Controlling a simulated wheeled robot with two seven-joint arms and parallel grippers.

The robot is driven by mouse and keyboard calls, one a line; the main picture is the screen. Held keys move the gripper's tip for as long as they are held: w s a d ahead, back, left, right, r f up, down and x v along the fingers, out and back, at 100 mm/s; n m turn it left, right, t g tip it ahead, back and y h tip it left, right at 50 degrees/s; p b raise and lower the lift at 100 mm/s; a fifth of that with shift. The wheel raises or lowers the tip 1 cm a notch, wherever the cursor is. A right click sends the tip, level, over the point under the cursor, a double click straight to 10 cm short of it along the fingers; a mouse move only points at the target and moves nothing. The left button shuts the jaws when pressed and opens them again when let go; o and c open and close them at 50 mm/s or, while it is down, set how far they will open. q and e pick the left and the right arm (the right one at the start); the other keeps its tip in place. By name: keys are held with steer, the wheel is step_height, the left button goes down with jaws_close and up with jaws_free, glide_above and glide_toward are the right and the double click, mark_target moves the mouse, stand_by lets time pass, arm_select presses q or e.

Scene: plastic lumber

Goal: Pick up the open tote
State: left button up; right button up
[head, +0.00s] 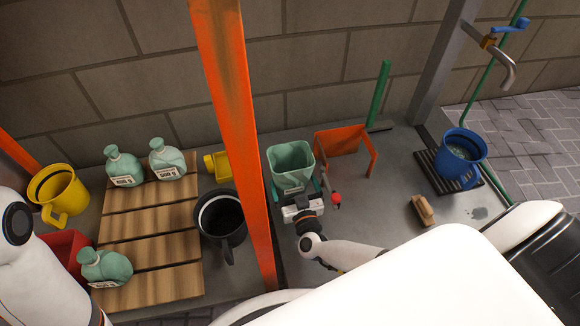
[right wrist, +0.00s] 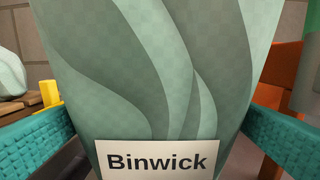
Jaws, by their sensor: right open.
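The open tote (head: 291,160) is a green, open-topped bag standing upright on the grey bench, right of the orange post. In the right wrist view the tote (right wrist: 160,80) fills the middle, with grey-green wavy bands and a white "Binwick" label. My right gripper (head: 298,188) is at the tote's near side. Its teal fingers are open, one on each side of the tote; whether they touch it I cannot tell. My left arm shows at the left edge, but its gripper is out of view.
An orange post (head: 236,120) rises left of the tote, with a black mug (head: 221,222) beyond it. An orange bracket (head: 340,140) stands close behind right. Wooden slats (head: 150,247) carry green bags. A brush (head: 422,210) and blue bucket (head: 460,150) are at right.

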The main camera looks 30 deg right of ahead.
steer(key=shift+w, duration=0.5)
steer(key=shift+s, duration=0.1)
steer(key=c, duration=0.6)
steer(key=shift+c, duration=0.2)
steer(key=shift+r, duration=0.2)
